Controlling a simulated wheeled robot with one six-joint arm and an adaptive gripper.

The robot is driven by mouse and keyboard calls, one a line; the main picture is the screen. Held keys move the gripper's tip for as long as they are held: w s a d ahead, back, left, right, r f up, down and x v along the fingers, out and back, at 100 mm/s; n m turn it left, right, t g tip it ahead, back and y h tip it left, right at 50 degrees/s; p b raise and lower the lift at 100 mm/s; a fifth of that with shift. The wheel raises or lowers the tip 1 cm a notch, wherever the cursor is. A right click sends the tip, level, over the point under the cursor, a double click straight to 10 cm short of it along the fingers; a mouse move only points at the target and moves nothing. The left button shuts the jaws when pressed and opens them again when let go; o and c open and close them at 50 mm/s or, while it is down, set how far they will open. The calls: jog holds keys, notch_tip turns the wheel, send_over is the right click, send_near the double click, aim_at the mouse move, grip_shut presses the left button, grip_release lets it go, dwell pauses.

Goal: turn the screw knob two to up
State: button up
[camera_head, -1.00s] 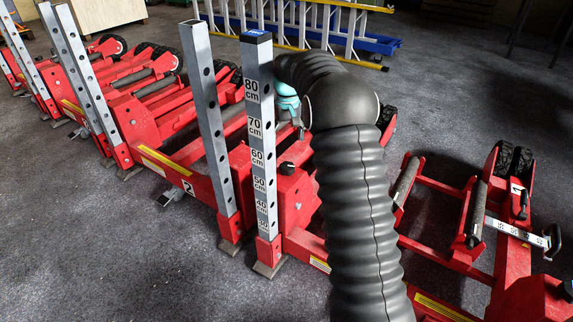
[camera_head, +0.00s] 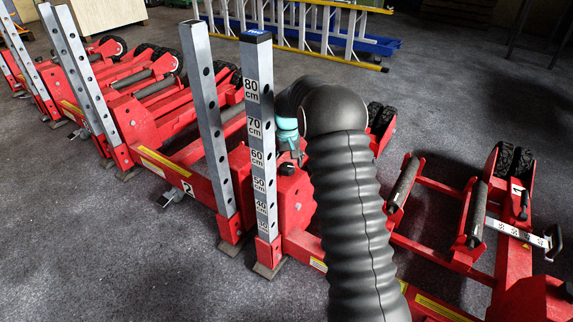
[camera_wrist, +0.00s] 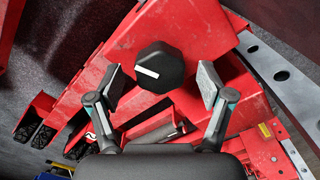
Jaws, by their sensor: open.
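The screw knob (camera_wrist: 160,66) is a black, eight-sided knob with a white bar mark. In the wrist view it sits on a red jack face, and the bar runs from its left edge toward its middle, tilted slightly down to the right. My gripper (camera_wrist: 161,84) is open, with one pad on each side of the knob and visible gaps between. In the head view the knob (camera_head: 287,169) shows dark and small just below my gripper (camera_head: 290,153), behind the graduated post.
The tall steel post (camera_head: 260,130) with centimetre marks stands close left of my gripper. More red jacks (camera_head: 130,110) stand at the left. A ladder (camera_head: 310,25) lies at the back. Open floor (camera_head: 460,90) is at the upper right.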

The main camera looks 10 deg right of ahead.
jog(key=c, duration=1.2)
jog(key=shift+o, duration=0.2)
jog(key=shift+n, duration=0.3)
jog(key=n, duration=0.2)
jog(key=shift+n+p, duration=0.4)
jog(key=n, duration=0.3)
jog(key=shift+n+p, duration=0.3)
jog(key=n, duration=0.6)
jog(key=shift+n+p, duration=0.3)
jog(key=shift+n, duration=0.1)
